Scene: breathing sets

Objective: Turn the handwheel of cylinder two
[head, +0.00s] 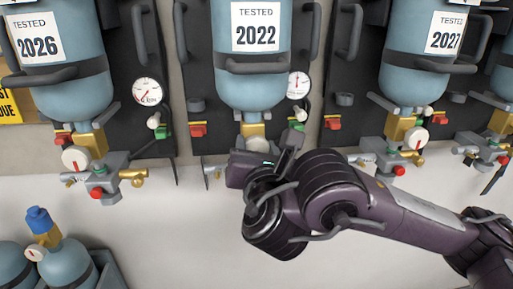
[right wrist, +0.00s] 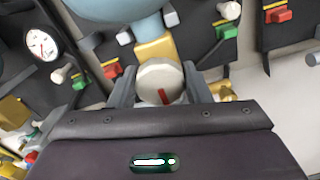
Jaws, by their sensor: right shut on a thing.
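The middle blue cylinder (head: 252,80), labelled TESTED 2022, hangs on a dark back plate. Its pale round handwheel (right wrist: 160,76) with a red mark shows in the right wrist view, below a brass valve block (right wrist: 155,48). In the head view that handwheel is mostly hidden behind my right gripper. My right gripper (head: 264,158) reaches up from the right. Its grey fingers stand on either side of the handwheel in the right wrist view, shut on it. The red mark points roughly downward, tilted a little. My left gripper is not in view.
Similar sets stand at left, cylinder (head: 60,75) labelled 2026, and right, cylinder (head: 415,70) labelled 2027, with protruding valves. A gauge (head: 298,85) and red and green fittings flank the middle cylinder. A blue-capped cylinder (head: 60,262) stands lower left. The pale area below is open.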

